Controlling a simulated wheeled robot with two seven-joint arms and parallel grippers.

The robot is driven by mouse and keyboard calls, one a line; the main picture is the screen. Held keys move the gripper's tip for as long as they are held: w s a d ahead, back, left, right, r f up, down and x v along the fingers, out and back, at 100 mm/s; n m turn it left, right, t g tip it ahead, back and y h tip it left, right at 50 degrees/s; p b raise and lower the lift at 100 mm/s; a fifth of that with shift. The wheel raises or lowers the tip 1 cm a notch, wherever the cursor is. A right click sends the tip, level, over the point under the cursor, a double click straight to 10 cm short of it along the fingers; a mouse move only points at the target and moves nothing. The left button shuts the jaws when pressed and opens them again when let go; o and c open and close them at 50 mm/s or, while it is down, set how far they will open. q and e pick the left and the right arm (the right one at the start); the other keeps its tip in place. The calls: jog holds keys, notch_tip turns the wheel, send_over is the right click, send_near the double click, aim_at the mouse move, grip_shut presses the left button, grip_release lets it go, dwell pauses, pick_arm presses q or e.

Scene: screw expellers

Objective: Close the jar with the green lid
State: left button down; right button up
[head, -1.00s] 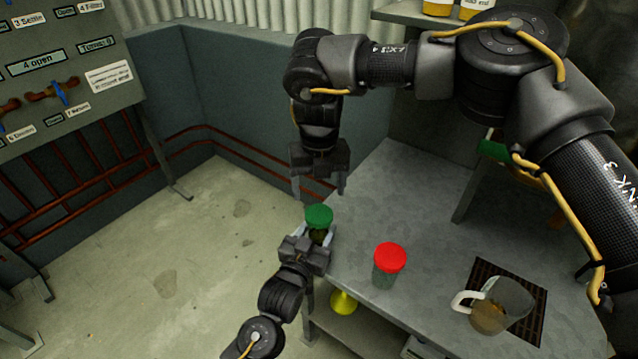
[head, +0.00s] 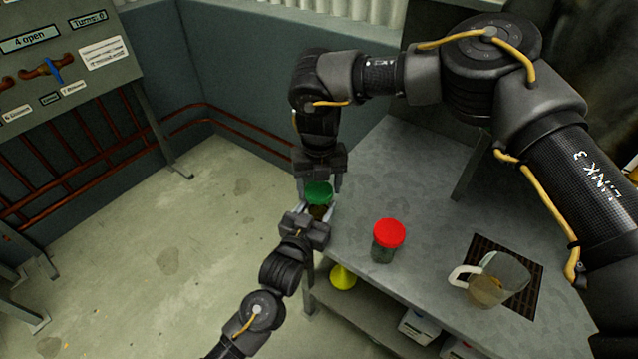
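The jar (head: 318,212) with the green lid (head: 318,194) on its top is at the table's left corner. My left gripper (head: 317,211) comes from below with its fingers on both sides of the jar, shut on it. My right gripper (head: 319,188) points down from above, its fingers apart on either side of the green lid. I cannot tell whether they touch the lid. How tightly the lid sits on the jar cannot be seen.
A jar with a red lid (head: 388,240) stands on the grey table (head: 405,178). A glass pitcher with liquid (head: 490,283) stands on a dark grate at the right. A yellow funnel-like thing (head: 342,277) is below the table top. The table's back middle is clear.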

jog(key=c, duration=0.7)
jog(key=o, duration=1.2)
jog(key=shift+c, duration=0.2)
notch_tip(320, 180, up, 12)
pick_arm(q)
jog(key=c, duration=0.6)
grip_release()
jog(key=shift+s, duration=0.1)
jog(key=v, duration=1)
jog(key=shift+s+a, duration=0.2)
jog(key=shift+s, duration=0.1)
